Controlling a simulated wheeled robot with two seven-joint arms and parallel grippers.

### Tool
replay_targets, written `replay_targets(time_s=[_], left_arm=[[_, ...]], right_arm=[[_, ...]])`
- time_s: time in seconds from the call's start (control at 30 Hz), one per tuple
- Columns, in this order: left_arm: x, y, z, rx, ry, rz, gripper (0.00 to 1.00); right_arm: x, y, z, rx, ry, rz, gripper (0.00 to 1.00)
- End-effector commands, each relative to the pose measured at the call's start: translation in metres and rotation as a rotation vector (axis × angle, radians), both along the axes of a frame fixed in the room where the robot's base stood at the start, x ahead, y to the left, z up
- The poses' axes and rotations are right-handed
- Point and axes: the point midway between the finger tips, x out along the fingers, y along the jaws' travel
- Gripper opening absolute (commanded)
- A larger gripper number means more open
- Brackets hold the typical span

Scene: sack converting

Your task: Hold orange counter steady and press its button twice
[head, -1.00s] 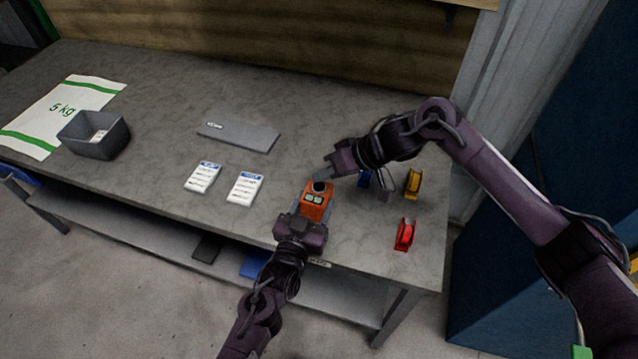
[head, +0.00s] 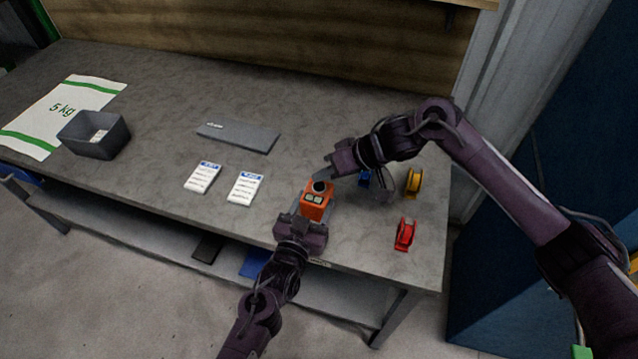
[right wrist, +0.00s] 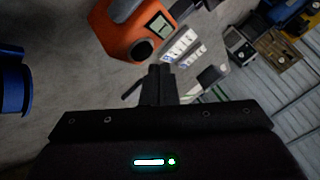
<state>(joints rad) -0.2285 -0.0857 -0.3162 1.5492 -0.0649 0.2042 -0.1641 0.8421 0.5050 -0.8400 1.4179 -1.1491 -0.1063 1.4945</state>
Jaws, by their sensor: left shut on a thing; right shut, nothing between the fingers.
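The orange counter (head: 318,198) stands near the table's front edge, with a small display on its face and a dark round button (head: 320,186) on top. My left gripper (head: 307,215) is shut on the counter from the front. My right gripper (head: 328,172) is shut and empty, its tips close beside the button at the upper right; I cannot tell whether they touch it. In the right wrist view the closed fingers (right wrist: 160,82) point toward the scene, and the counter (right wrist: 125,32) shows above and left of them.
A grey bin (head: 94,150) and a 5 kg sack (head: 60,108) are at the far left.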

Motion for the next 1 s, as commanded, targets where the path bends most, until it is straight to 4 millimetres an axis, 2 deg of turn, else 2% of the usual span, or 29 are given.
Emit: replay_targets(time_s=[1.0], left_arm=[[0.000, 0.000, 0.000, 0.000, 0.000, 0.000, 0.28]], right_arm=[[0.000, 0.000, -0.011, 0.000, 0.000, 0.000, 0.00]])
